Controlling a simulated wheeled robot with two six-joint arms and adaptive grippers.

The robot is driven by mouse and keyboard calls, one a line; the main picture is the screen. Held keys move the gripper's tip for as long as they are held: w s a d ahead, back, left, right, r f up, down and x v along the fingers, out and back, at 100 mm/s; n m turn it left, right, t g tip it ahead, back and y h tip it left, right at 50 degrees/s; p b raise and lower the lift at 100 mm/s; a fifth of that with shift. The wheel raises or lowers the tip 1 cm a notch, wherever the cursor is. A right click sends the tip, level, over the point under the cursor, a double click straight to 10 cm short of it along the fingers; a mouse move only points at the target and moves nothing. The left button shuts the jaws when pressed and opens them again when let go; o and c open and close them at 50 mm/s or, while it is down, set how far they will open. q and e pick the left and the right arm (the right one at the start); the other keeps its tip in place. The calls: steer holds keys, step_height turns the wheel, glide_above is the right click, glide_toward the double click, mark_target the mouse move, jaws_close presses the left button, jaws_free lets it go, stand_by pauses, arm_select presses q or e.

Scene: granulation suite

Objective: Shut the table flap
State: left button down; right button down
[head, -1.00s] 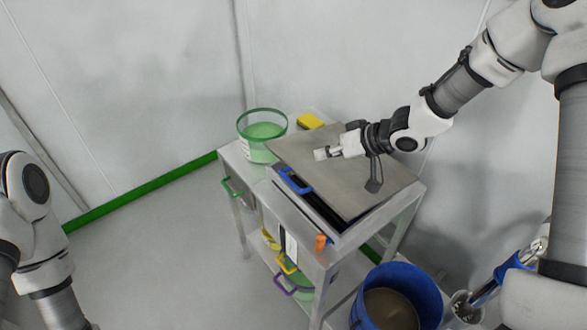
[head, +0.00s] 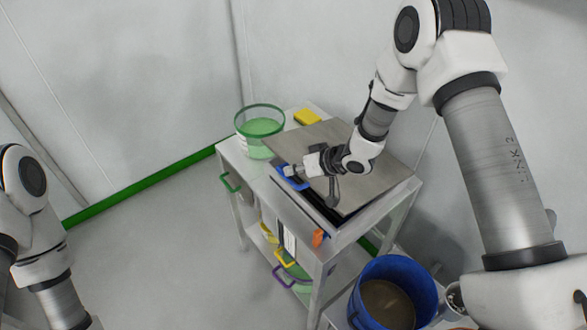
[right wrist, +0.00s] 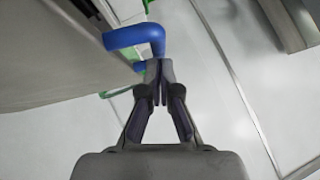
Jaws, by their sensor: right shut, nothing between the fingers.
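The table flap (head: 378,170) is a flat grey panel on top of the metal table. It is tilted up a little, with a dark gap under its near edge. Its blue handle (head: 297,184) is on the near left edge. My right gripper (head: 287,171) is shut and empty at that edge, beside the handle, and its wrist hides part of the flap. In the right wrist view the closed fingertips (right wrist: 158,66) are right by the blue handle (right wrist: 137,37); whether they touch cannot be told. My left gripper is out of view.
A clear tub with a green rim (head: 260,130) and a yellow block (head: 307,117) stand at the table's back. An orange item (head: 319,238) is at the front corner. A blue bucket (head: 402,268) stands at the lower right. The floor to the left is clear.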

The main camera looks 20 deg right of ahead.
mark_target(289, 181)
steer(key=f+b, duration=0.2)
steer(key=f, duration=0.1)
steer(key=a+f+b, duration=0.1)
steer(key=f+b, duration=0.1)
steer(key=f, duration=0.1)
steer(key=f+b, duration=0.2)
steer(key=f, duration=0.1)
steer(key=shift+s+a+f, duration=0.3)
steer(key=shift+a, duration=0.1)
steer(key=shift+s, duration=0.35)
steer(key=shift+f, duration=0.2)
steer(key=shift+s, duration=0.1)
steer(key=r+p, duration=0.1)
steer(key=r, duration=0.1)
steer(key=r+p, duration=0.1)
steer(key=r, duration=0.1)
steer(key=w+r+p, duration=0.1)
steer(key=r+p, duration=0.1)
steer(key=shift+w+d, duration=0.1)
steer(key=shift+d, duration=0.15)
steer(key=b+v, duration=0.1)
steer(key=v, duration=0.1)
steer(key=b+v, duration=0.1)
steer(key=v, duration=0.2)
steer(key=s+b+v, duration=0.1)
steer(key=v, duration=0.2)
steer(key=shift+a, duration=0.3)
steer(key=shift+s+d+r, duration=0.25)
steer(key=shift+s+r, duration=0.05)
steer(key=shift+r, duration=0.15)
